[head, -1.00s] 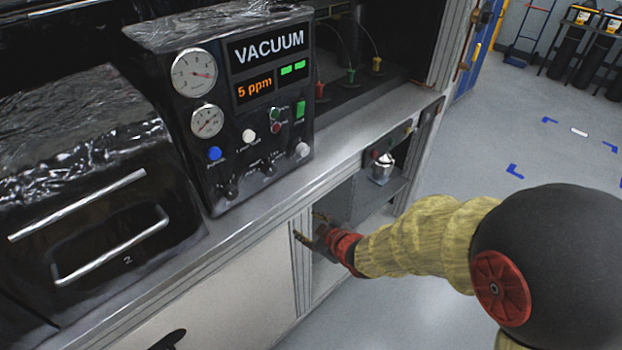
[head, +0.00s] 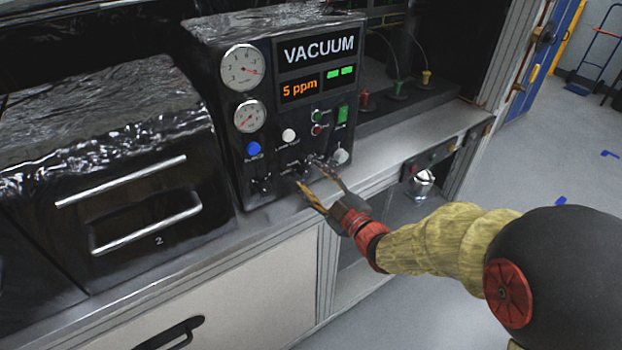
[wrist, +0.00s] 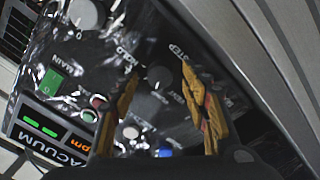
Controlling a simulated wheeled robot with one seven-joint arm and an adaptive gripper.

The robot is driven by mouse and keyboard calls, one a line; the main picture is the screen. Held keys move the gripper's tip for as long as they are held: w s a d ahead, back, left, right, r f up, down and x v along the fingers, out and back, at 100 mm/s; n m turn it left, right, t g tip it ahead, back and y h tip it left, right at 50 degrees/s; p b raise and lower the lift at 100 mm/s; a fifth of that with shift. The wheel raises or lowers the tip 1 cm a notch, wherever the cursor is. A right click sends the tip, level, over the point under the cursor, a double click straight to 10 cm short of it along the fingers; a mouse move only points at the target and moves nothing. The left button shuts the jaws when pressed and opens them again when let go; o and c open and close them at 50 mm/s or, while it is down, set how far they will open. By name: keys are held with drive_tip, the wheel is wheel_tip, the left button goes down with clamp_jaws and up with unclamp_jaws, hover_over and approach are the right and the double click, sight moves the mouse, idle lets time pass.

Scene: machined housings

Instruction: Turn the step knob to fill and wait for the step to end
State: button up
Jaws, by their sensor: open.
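The black vacuum panel (head: 290,135) stands on the bench with gauges, buttons and a screen reading "VACUUM" and "5 ppm". A dark round knob (wrist: 158,76) shows between my fingers in the wrist view, near small "STEP" and "HOLD" lettering. Its exact pointer setting is too blurred to tell. My gripper (head: 309,173) is open at the panel's lower front; it also shows in the wrist view (wrist: 160,69) with one finger on each side of the knob. I cannot tell whether the fingers touch it. My fingers hide part of the lower knob row in the head view.
A blue button (head: 254,148) is further left. A black case with two bar handles (head: 122,182) stands left of the panel.

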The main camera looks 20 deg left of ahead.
drive_tip(key=shift+x, duration=0.8)
drive_tip(key=c, duration=0.3)
drive_tip(key=c, duration=0.8)
drive_tip(key=shift+c, duration=0.3)
drive_tip(key=shift+m, duration=0.3)
drive_tip(key=m, duration=0.3)
drive_tip(key=shift+m, duration=0.3)
drive_tip(key=shift+m+p, duration=0.5)
drive_tip(key=shift+m, duration=1.7)
